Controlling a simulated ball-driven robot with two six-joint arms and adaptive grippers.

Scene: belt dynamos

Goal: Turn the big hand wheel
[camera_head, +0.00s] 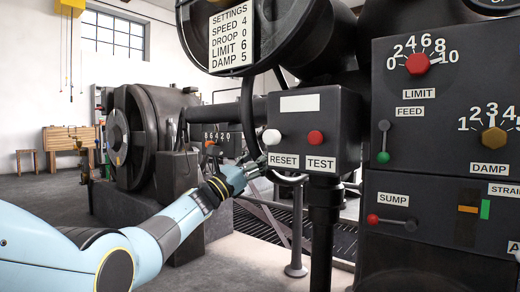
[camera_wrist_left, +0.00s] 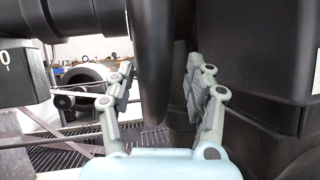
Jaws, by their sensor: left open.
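The big hand wheel shows in the head view as a thin dark curved rim (camera_head: 245,118) left of the RESET and TEST box; most of it is hidden behind the box and the panel with the settings. In the left wrist view a dark, thick length of rim (camera_wrist_left: 152,65) runs down between the two fingers. My left gripper (camera_head: 256,168) is at the lower left of this rim, below the RESET button. It also shows in the left wrist view (camera_wrist_left: 158,88), open, with one finger on each side of the rim and gaps visible. My right gripper is not in view.
The black box with a white button (camera_head: 272,137) and a red button (camera_head: 315,137) stands just right of my left gripper. A control panel (camera_head: 440,180) with dials and levers fills the right. A large dynamo (camera_head: 140,135) stands at the left, with open floor before it.

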